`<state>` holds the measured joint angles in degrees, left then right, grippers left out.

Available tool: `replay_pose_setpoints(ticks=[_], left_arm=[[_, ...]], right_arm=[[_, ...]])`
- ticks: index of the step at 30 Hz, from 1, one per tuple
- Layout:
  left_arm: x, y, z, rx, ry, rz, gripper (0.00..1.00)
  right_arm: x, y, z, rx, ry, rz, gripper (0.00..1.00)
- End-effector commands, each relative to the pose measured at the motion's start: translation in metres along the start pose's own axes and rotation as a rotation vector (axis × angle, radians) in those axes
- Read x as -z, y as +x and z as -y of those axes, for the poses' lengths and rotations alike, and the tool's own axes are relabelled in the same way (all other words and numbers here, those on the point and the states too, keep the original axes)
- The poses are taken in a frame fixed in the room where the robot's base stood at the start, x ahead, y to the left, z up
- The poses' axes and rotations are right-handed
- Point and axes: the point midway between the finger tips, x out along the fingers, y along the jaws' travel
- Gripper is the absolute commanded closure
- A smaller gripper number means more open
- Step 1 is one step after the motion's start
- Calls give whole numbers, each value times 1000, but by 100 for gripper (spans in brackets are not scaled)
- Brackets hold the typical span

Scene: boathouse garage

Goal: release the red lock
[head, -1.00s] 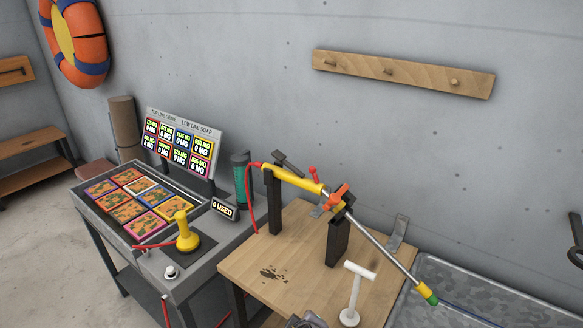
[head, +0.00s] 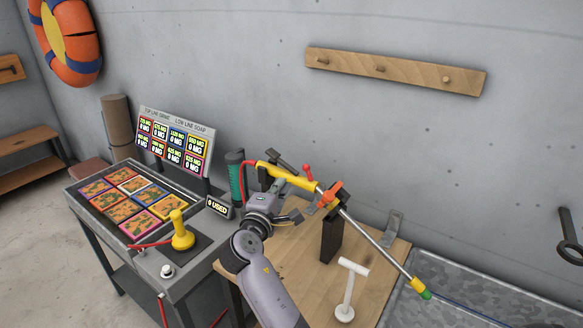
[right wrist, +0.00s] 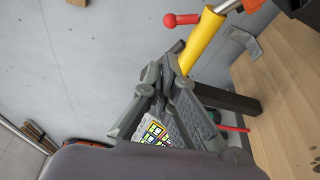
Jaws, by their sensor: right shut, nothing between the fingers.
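The red lock, a small lever with a round red knob (head: 308,171), stands up from the yellow-handled wand (head: 275,174). In the right wrist view the red knob (right wrist: 182,19) sticks out left of the yellow body (right wrist: 203,40). My right gripper (head: 279,188) is at the yellow handle, left of and below the knob. In the right wrist view its fingertips (right wrist: 168,72) are shut and empty, close below the yellow part. I cannot tell whether they touch it. My left gripper is out of view.
Black supports (head: 331,238) hold the wand above a wooden bench (head: 376,280). A white T-shaped tool (head: 348,288) stands in front. A metal basin (head: 465,300) is at right. A console with a yellow joystick (head: 181,236) and a green cylinder (head: 236,178) are at left.

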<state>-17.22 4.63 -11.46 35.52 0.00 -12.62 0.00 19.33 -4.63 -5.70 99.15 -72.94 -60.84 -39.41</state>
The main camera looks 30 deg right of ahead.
Motion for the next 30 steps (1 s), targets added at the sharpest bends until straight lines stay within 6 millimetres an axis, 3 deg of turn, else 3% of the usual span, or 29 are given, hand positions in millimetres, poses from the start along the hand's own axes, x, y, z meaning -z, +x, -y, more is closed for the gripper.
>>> replay_pose_setpoints(ticks=[8,21,30], left_arm=[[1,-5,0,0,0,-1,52],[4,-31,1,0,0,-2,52],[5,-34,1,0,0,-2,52]], right_arm=[[-1,9,-2,-1,-1,1,100],[-1,83,-2,2,0,1,100],[-1,100,0,3,4,0,100]])
